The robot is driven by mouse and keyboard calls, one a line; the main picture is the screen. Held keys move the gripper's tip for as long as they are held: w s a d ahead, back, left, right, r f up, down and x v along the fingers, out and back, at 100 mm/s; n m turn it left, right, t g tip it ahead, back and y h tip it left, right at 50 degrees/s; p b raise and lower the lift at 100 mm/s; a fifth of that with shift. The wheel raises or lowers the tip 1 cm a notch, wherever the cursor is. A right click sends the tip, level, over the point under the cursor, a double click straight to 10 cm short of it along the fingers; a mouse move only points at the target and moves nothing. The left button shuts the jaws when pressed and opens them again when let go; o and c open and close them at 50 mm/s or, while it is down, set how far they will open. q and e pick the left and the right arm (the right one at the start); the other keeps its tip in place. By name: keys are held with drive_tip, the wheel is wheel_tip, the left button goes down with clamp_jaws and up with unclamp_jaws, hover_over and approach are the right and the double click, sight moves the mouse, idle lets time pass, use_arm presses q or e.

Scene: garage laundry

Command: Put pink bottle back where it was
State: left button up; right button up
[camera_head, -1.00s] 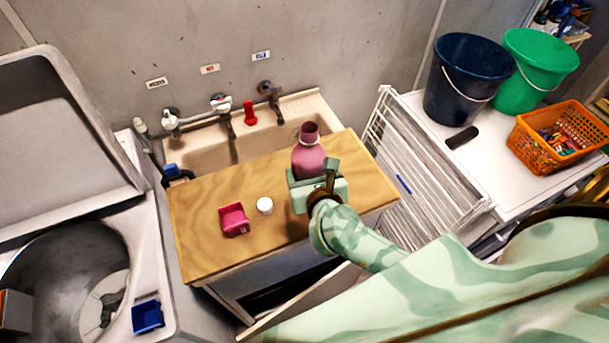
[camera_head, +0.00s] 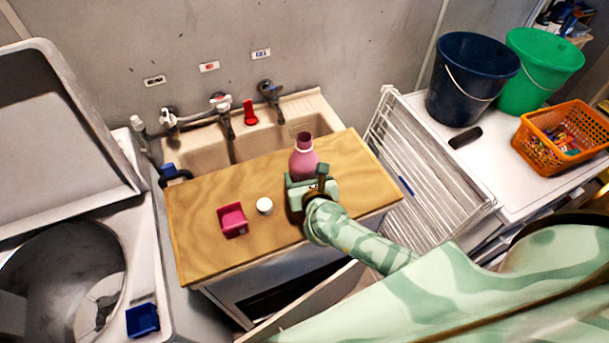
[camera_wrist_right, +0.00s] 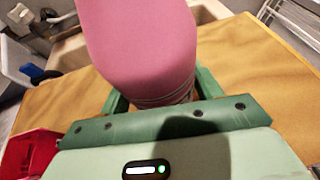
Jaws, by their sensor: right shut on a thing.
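The pink bottle (camera_head: 303,162) is upright at the wooden board (camera_head: 200,262) over the sink; I cannot tell whether its base touches the board. In the right wrist view, the bottle's smooth pink side (camera_wrist_right: 140,45) fills the upper middle. My right gripper (camera_head: 306,180) is shut on the bottle, with one green finger on each side of it in the right wrist view (camera_wrist_right: 160,97). The gripper hides the bottle's lower part in the head view. My left gripper is not in view.
A white cap (camera_head: 264,205) and a pink-red box (camera_head: 233,220) sit on the board left of the bottle. The sink basin (camera_head: 205,157) and taps lie behind. A white drying rack (camera_head: 425,165) stands to the right. The board's front left is clear.

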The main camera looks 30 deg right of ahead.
drive_tip(key=shift+f, duration=0.1)
drive_tip(key=o, duration=1.3)
drive_tip(key=shift+o, duration=0.2)
drive_tip(key=shift+s+a+r, duration=0.1)
drive_tip(key=shift+s+r, duration=0.15)
drive_tip(key=shift+s, duration=0.05)
drive_tip(key=p+v, duration=0.1)
drive_tip(key=v, duration=1)
drive_tip(key=shift+r, duration=0.2)
drive_tip(key=shift+s, duration=0.15)
